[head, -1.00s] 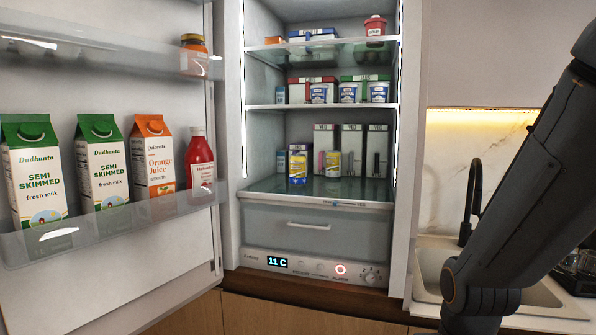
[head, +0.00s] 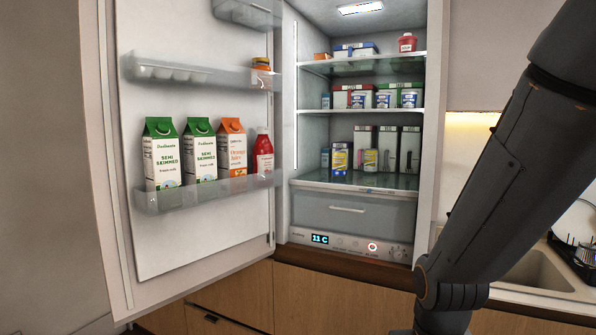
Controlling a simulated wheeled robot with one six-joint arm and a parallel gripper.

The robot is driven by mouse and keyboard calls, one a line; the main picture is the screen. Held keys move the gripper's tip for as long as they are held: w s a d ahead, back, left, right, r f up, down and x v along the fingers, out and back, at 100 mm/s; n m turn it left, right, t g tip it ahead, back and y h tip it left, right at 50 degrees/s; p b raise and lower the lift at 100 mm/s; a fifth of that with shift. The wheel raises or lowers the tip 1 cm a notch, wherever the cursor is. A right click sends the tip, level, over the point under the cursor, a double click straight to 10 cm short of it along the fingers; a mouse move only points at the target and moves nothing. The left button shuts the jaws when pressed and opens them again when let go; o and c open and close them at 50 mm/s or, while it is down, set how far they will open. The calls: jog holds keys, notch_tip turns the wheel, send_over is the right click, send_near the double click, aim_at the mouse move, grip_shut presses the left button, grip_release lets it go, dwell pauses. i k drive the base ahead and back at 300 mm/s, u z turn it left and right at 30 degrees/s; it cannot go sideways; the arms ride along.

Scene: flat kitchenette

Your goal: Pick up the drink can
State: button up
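The fridge (head: 346,209) stands open. On its lowest shelf, toward the left, stands a small upright blue-and-yellow item (head: 340,160). My arm crosses the right side of the view, but my gripper is out of view.
The open fridge door (head: 205,222) at the left holds milk cartons (head: 161,155), an orange juice carton (head: 232,149) and a red bottle (head: 263,154). Tall boxes (head: 409,150) stand at the shelf's right. A sink (head: 530,272) is at the right.

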aim_at(339, 158)
jog(key=u, duration=0.05)
jog(key=k, duration=0.5)
jog(key=u, duration=1.05)
jog(key=i, duration=1)
jog(key=z, duration=0.55)
jog(key=i, duration=0.9)
jog(key=z, duration=0.65)
